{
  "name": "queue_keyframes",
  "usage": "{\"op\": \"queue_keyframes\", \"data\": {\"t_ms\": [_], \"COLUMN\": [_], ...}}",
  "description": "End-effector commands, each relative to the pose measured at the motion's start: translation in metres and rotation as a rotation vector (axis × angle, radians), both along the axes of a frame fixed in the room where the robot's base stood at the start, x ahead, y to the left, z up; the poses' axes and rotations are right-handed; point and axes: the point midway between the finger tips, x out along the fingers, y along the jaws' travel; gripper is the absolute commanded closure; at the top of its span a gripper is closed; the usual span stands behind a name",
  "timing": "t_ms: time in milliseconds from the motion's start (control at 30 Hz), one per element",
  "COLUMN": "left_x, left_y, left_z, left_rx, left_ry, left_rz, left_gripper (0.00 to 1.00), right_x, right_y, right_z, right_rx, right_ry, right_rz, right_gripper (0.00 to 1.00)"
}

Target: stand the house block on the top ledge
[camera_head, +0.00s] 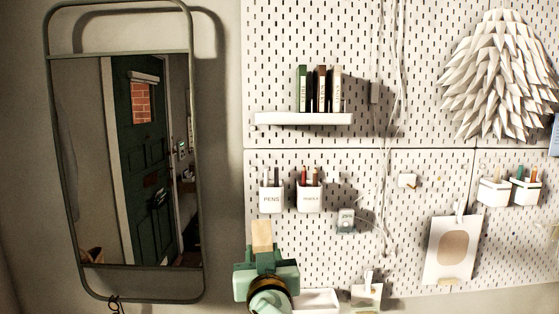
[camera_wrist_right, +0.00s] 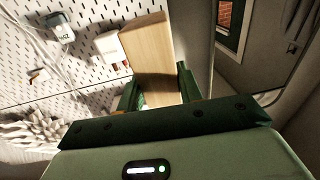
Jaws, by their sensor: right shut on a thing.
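The house block (camera_head: 262,234) is a pale wooden piece standing up out of my right gripper (camera_head: 264,256), low in the head view. In the right wrist view, the block (camera_wrist_right: 154,52) sits between the two green fingers of my right gripper (camera_wrist_right: 158,91), which is shut on it. Its lower end is hidden by the gripper. The top ledge (camera_head: 303,119) is a white shelf on the pegboard, above and to the right of the gripper. The block is well below it and apart from it. My left gripper is not in view.
A pens cup (camera_head: 271,199) and another cup (camera_head: 309,199) hang between ledge and gripper. A lower white tray (camera_head: 318,300) is beside the gripper. A mirror (camera_head: 150,160) hangs left.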

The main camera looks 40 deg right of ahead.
Motion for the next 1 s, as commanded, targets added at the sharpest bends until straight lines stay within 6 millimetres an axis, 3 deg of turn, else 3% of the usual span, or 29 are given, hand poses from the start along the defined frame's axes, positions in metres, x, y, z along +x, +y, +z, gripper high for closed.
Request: {"op": "queue_keyframes", "data": {"t_ms": [33,300,600,800,1000], "left_x": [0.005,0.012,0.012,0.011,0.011], "left_y": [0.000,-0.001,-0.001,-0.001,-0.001], "left_z": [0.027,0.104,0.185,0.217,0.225], "left_rx": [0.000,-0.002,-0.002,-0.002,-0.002], "left_ry": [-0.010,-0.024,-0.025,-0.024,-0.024], "left_rz": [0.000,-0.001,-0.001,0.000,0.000], "left_gripper": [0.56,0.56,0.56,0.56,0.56], "right_x": [0.003,0.023,0.040,0.047,0.049], "right_y": [-0.007,-0.042,-0.068,-0.075,-0.077], "right_z": [0.038,0.157,0.282,0.334,0.350], "right_rx": [0.003,0.004,0.006,0.006,0.007], "right_ry": [-0.010,-0.008,-0.010,-0.011,-0.009], "right_rz": [-0.023,-0.130,-0.172,-0.164,-0.155], "right_gripper": [0.91,0.91,0.91,0.91,0.91]}}
